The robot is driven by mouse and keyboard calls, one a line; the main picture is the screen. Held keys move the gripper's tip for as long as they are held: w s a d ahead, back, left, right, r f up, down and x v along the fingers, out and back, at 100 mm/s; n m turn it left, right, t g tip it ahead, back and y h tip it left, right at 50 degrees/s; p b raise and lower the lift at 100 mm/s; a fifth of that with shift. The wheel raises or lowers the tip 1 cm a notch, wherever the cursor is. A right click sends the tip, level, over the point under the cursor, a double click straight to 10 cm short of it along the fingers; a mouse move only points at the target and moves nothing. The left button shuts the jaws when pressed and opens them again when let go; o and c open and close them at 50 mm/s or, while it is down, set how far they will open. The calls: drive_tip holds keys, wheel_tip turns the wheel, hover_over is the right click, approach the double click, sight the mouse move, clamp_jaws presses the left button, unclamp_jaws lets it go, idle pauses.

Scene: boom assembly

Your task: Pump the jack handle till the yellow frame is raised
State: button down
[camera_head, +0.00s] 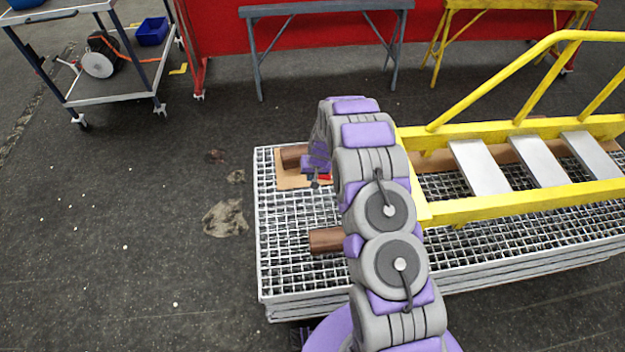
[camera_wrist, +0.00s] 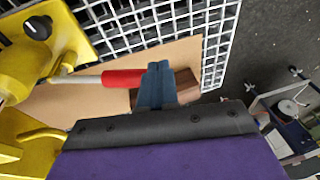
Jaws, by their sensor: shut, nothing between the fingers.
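The yellow frame (camera_head: 520,207), a ladder-like piece with grey steps and handrails, lies over the grating on the right. In the wrist view, yellow jack parts (camera_wrist: 70,40) fill the left side. A pale rod with a red grip, the jack handle (camera_wrist: 122,79), runs right from them. A bit of red also shows beside my gripper in the head view (camera_head: 325,178). My gripper (camera_wrist: 158,82) is shut and empty, its blue fingers at the free end of the red grip. I cannot tell whether they touch it. My arm hides the jack in the head view.
A stack of metal grating (camera_head: 290,270) carries brown wooden blocks (camera_head: 327,240) and a cardboard-coloured sheet (camera_head: 288,182). A wheeled cart (camera_head: 115,90) stands back left. A grey trestle (camera_head: 325,10) stands behind. The floor left of the grating is mostly open.

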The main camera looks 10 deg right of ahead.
drive_tip(key=shift+s+a+r, duration=0.2)
drive_tip(key=shift+r, duration=0.85)
drive_tip(key=shift+s+a+r, duration=0.15)
drive_tip(key=shift+r, duration=0.85)
wheel_tip(320, 180, up, 7)
drive_tip(key=y+b, duration=0.3)
hover_over(326, 176)
drive_tip(key=s+d, duration=0.3)
drive_tip(key=d, duration=0.2)
drive_tip(key=shift+w+d+r, duration=0.15)
drive_tip(key=shift+d+r, duration=0.2)
drive_tip(key=shift+r, duration=0.3)
drive_tip(key=b+x, duration=0.3)
drive_tip(key=x, duration=1.1)
